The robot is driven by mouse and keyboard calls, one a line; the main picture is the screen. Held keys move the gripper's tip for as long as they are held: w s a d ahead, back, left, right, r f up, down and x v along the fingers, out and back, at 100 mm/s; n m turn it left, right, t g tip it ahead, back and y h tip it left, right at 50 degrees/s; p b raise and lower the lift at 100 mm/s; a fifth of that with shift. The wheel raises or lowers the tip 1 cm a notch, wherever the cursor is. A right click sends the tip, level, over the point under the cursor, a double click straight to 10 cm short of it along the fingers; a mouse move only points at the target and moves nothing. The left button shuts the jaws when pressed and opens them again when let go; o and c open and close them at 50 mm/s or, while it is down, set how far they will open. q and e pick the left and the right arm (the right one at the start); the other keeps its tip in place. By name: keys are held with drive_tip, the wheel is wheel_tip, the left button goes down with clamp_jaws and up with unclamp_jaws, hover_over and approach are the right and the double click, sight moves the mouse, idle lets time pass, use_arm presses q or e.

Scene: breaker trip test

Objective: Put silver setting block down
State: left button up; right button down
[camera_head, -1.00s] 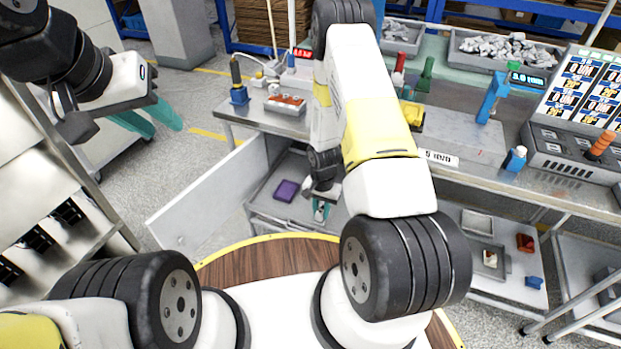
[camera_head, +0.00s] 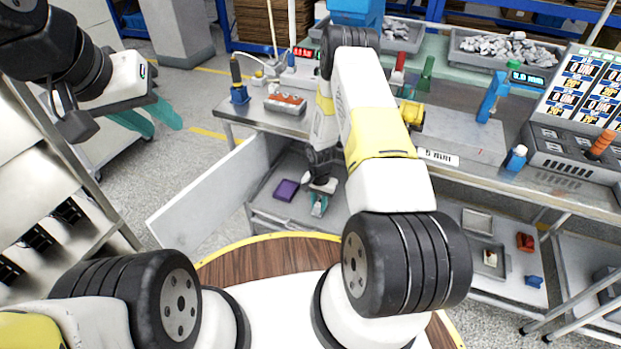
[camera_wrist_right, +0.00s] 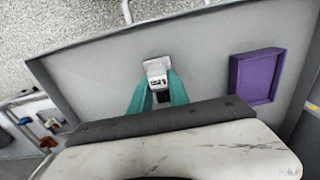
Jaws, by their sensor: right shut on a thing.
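The silver setting block (camera_wrist_right: 157,72) is a small pale metal piece with dark markings, held between the teal fingertips in the right wrist view. My right gripper (camera_wrist_right: 158,88) is shut on it, over the grey floor of a tray-like lower shelf (camera_wrist_right: 205,50). In the head view my right gripper (camera_head: 319,205) reaches down to this shelf under the bench. I cannot tell whether the block touches the shelf. My left gripper (camera_head: 150,120) is at the upper left, its teal fingers apart and empty, away from the bench.
A purple tray (camera_wrist_right: 256,75) lies on the shelf right of the block; it also shows in the head view (camera_head: 286,190). An open white door panel (camera_head: 205,195) stands left of the shelf. Bare shelf lies between block and purple tray. The workbench top (camera_head: 450,130) is above.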

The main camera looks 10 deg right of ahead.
drive_tip(key=c, duration=1.3)
unclamp_jaws()
drive_tip(key=shift+o, duration=0.2)
wheel_tip(320, 180, up, 37)
drive_tip(key=s+n+t, duration=0.2)
drive_tip(key=s+a+r+n+t+y, duration=0.2)
drive_tip(key=s+a+r+n+t, duration=0.1)
drive_tip(key=s+r, duration=1.5)
drive_tip(key=s+n+t, duration=0.1)
drive_tip(key=s+n, duration=0.1)
drive_tip(key=s, duration=0.2)
drive_tip(key=shift+a+r, duration=0.2)
drive_tip(key=shift+r, duration=0.15)
